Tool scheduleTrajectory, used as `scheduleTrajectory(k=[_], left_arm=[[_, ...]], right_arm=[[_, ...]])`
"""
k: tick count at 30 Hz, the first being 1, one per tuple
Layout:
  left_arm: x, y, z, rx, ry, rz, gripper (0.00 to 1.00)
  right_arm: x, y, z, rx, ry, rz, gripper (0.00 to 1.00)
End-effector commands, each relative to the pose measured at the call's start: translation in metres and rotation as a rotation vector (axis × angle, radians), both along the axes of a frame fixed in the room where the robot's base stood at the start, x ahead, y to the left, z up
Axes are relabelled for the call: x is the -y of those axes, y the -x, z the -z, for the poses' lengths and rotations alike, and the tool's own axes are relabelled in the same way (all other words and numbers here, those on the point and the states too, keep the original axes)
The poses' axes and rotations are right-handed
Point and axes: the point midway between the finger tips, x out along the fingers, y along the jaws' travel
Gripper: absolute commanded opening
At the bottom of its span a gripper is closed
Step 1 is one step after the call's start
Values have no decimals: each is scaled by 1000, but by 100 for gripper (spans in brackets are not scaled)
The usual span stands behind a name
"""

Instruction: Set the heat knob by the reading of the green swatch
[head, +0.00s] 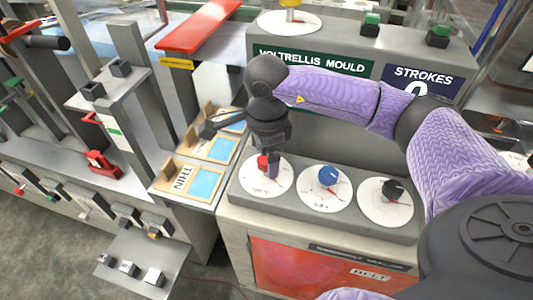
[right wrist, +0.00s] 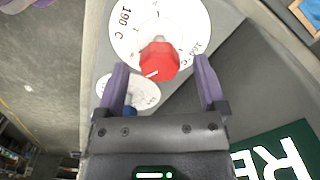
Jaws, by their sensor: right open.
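The heat knob (head: 262,162) is red and sits on the leftmost white dial (head: 258,182) of the grey panel. In the right wrist view the red knob (right wrist: 160,61) has a white pointer line, and its dial (right wrist: 187,24) reads 190 C and 160 C at the sides. My right gripper (head: 268,168) points down at this knob. In its wrist view the open purple fingers (right wrist: 160,66) stand on either side of the knob, with gaps showing. I cannot make out a green swatch; the cards (head: 206,184) beside the panel carry pale blue patches. My left gripper is out of view.
A blue knob (head: 328,176) and a black knob (head: 393,190) sit on dials to the right. Behind stands the Voltrellis Mould housing (head: 350,45) with a strokes sign (head: 421,80). A grey machine with a red clamp (head: 103,163) stands left.

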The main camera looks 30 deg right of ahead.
Motion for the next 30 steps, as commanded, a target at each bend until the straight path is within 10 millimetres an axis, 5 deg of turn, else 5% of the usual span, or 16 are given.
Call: scheduleTrajectory(k=[6,12,30], left_arm=[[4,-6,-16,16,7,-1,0],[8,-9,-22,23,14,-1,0],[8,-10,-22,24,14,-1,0]], right_arm=[[0,-1,-58,7,0,-1,90],[0,-1,-90,4,0,0,90],[0,0,-93,1,0,0,90]])
